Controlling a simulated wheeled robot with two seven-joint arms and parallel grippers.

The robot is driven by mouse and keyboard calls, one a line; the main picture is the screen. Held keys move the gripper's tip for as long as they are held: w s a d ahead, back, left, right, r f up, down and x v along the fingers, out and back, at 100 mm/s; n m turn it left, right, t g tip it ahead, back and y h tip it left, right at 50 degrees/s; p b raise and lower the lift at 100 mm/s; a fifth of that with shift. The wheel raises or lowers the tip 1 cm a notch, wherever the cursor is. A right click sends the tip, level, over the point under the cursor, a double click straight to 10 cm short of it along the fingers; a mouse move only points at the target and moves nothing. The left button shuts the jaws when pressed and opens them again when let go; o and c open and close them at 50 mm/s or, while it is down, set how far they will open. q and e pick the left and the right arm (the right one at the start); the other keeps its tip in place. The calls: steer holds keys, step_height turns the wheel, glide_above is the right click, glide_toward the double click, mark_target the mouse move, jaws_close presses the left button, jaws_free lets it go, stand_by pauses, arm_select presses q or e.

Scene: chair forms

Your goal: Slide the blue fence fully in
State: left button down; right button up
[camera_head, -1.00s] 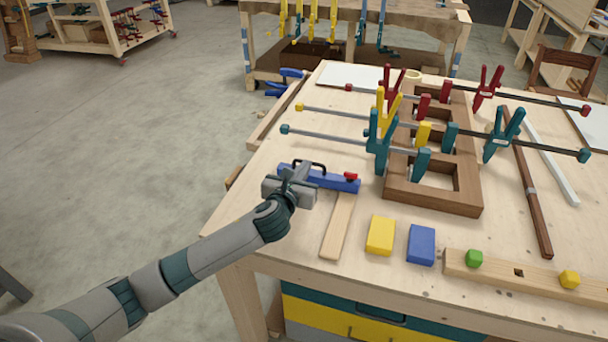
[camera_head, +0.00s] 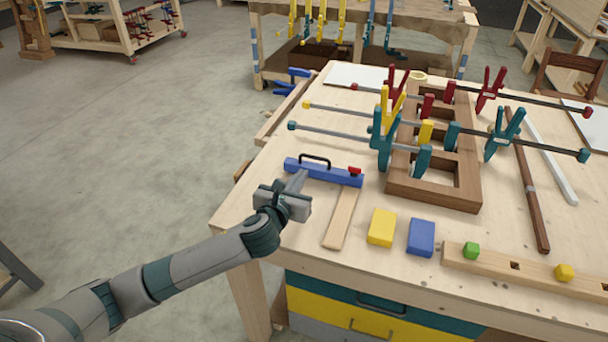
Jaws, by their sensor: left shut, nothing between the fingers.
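The blue fence (camera_head: 335,175) is a long blue bar lying on the left part of the workbench. It has a black arched handle (camera_head: 315,159) near its left end and a red knob (camera_head: 355,170) at its right end. A pale wooden strip (camera_head: 342,217) runs from under the fence toward the bench's front. My left gripper (camera_head: 301,182) is shut and empty. It is just in front of the fence's left half, and its tip covers a little of the fence's near side; I cannot tell whether they touch. My right gripper is not in view.
A yellow block (camera_head: 382,227) and a blue block (camera_head: 421,237) lie right of the strip. A brown wooden frame (camera_head: 432,191) with several clamps stands behind them. A beam (camera_head: 500,262) with green and yellow pegs lies at the front right.

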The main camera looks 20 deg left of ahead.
arm_select(q)
steer(key=s, duration=0.2)
steer(key=s+r, duration=0.1)
steer(key=s, duration=0.2)
steer(key=shift+s+b, duration=0.15)
steer(key=shift+b, duration=0.25)
steer(key=shift+a, duration=0.1)
